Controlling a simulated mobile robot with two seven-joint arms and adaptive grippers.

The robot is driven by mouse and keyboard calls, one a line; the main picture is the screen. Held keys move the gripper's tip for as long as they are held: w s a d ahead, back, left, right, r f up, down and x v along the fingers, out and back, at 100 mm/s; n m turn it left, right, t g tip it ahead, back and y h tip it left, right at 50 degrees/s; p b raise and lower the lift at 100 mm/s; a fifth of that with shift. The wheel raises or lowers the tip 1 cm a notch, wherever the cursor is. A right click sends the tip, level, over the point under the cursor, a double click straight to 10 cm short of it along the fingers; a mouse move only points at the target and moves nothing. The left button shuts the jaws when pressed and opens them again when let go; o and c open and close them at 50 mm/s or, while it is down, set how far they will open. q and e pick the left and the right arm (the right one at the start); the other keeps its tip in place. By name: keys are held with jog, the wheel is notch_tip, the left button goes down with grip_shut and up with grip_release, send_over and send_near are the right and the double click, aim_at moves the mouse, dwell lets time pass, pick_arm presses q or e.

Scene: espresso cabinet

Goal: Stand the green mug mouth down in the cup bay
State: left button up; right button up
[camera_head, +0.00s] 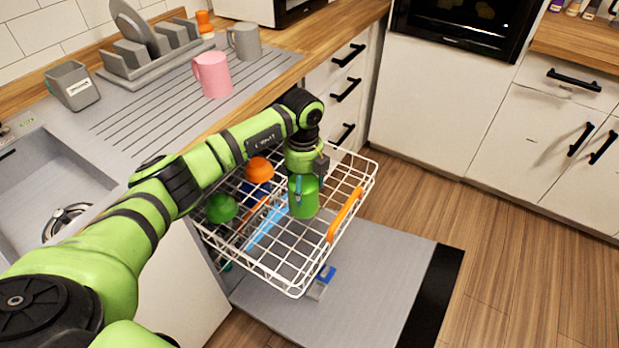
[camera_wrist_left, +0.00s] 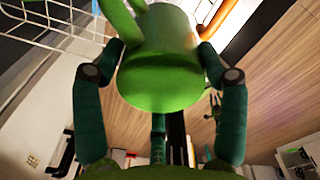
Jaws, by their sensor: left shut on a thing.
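The green mug (camera_head: 303,198) hangs below my left gripper (camera_head: 304,180), over the wire rack (camera_head: 285,277) pulled out of the dishwasher. The gripper points down. In the left wrist view the mug (camera_wrist_left: 160,75) sits between both fingers, which are shut on its sides. A smooth closed green face, seemingly its base, is turned toward the wrist, so the mouth seems to face down. Its handle shows at the upper left there. I cannot tell how high it is above the rack floor, nor make out the cup bay's borders. My right gripper is not in view.
In the rack, a green rounded item (camera_head: 222,207) and an orange one (camera_head: 259,170) stand left of the mug, near a light blue strip (camera_head: 268,228). An orange handle (camera_head: 345,214) lines the rack's right side. A pink mug (camera_head: 212,75) stands on the drainer.

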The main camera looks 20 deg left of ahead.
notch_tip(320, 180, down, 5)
jog(key=b, duration=0.5)
pick_arm(q)
jog(key=shift+s+a+f+n+b, duration=0.1)
jog(key=shift+a+f+n+b, duration=0.3)
jog(key=shift+f+n+b, duration=1.5)
jog(key=shift+s+a+f+n+p, duration=0.1)
jog(key=shift+a+f+n+p, duration=0.45)
jog(key=shift+f, duration=3)
jog(key=shift+s+a+f+n+b, duration=0.1)
jog(key=shift+a+f+n+b, duration=0.15)
jog(key=shift+f+n+b, duration=1.75)
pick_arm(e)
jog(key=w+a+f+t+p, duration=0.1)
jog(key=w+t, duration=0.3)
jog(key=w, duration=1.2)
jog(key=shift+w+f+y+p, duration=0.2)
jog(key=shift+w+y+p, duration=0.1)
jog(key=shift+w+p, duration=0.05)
pick_arm(q)
jog(key=shift+f+m, duration=0.55)
jog(key=shift+f, duration=0.6)
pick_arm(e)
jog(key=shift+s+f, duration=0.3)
pick_arm(q)
jog(key=o, duration=1.6)
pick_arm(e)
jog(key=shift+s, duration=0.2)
